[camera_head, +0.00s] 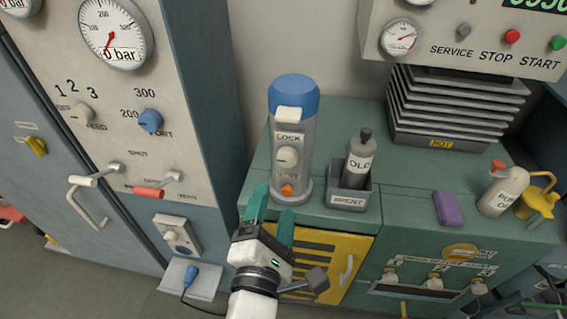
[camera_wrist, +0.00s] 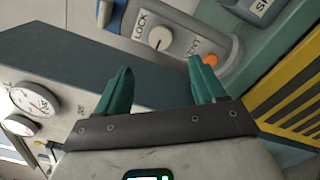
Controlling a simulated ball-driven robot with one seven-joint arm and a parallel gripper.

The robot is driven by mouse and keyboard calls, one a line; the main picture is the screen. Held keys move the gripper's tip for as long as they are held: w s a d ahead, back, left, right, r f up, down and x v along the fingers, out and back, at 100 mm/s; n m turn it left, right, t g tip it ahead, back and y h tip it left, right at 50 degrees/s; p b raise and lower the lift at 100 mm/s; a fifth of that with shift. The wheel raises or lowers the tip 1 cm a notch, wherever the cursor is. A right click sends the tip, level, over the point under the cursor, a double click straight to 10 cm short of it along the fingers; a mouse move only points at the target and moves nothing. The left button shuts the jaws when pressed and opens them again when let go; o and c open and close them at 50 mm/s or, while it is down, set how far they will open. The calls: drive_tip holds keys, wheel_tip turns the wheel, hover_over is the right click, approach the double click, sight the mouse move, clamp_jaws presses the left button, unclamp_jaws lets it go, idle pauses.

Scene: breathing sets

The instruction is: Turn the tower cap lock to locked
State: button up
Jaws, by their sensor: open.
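The tower (camera_head: 292,145) is a grey cylinder with a blue cap (camera_head: 294,93) and a white latch piece, standing upright on the green bench. Its round cream lock knob (camera_head: 288,157) sits below the word LOCK and above the label VENT, with an orange button under it. In the wrist view the knob (camera_wrist: 159,37) shows beyond the fingertips, beside the word LOCK. The pointer on the knob is too small to read surely. My gripper (camera_head: 270,212) is open and empty, its two green fingers apart, in front of and below the knob. In the wrist view the gripper (camera_wrist: 160,80) touches nothing.
A bottle labelled OLD (camera_head: 360,160) stands in a grey SPENT box (camera_head: 349,196) right of the tower. A gauge panel (camera_head: 125,120) rises at left. A hot finned stack (camera_head: 455,110), purple block (camera_head: 447,208) and oil can (camera_head: 503,190) are further right.

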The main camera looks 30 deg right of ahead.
sight(286, 162)
drive_tip(key=x, duration=1)
drive_tip(key=shift+w+d+p, duration=0.2)
drive_tip(key=shift+d+p, duration=0.05)
drive_tip(key=shift+p, duration=0.15)
drive_tip(key=c, duration=1.1)
